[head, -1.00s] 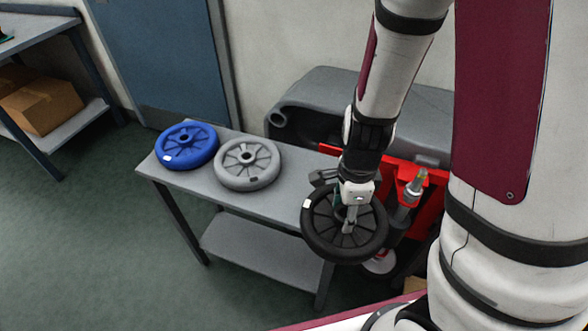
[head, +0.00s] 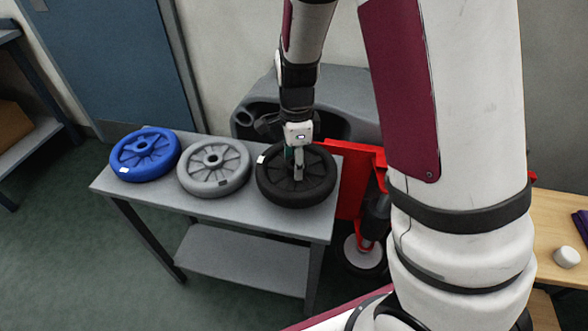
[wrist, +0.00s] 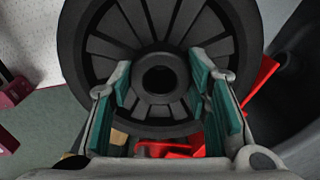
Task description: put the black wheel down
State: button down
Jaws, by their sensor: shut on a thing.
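The black wheel (head: 318,190) lies roughly flat over the right end of the grey bench (head: 225,207) in the head view. My gripper (head: 297,176) points down at the wheel's middle and is shut on it. In the wrist view the black wheel (wrist: 159,112) fills the upper middle, with the teal-padded fingers of my gripper (wrist: 160,85) on either side of its hub. I cannot tell whether the wheel's underside touches the bench top.
A grey wheel (head: 231,178) lies just left of the black one, and a blue wheel (head: 128,170) lies at the bench's left end. A grey tank (head: 345,110) and red machine parts (head: 352,200) stand behind and right of the bench. A wooden table (head: 553,235) is at far right.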

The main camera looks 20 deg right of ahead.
jog(key=shift+w, duration=0.5)
jog(key=shift+f+b, duration=0.45)
jog(key=shift+f, duration=1.3)
jog(key=shift+f, duration=0.1)
jog(key=c, duration=0.9)
grip_release()
jog(key=shift+o, duration=0.2)
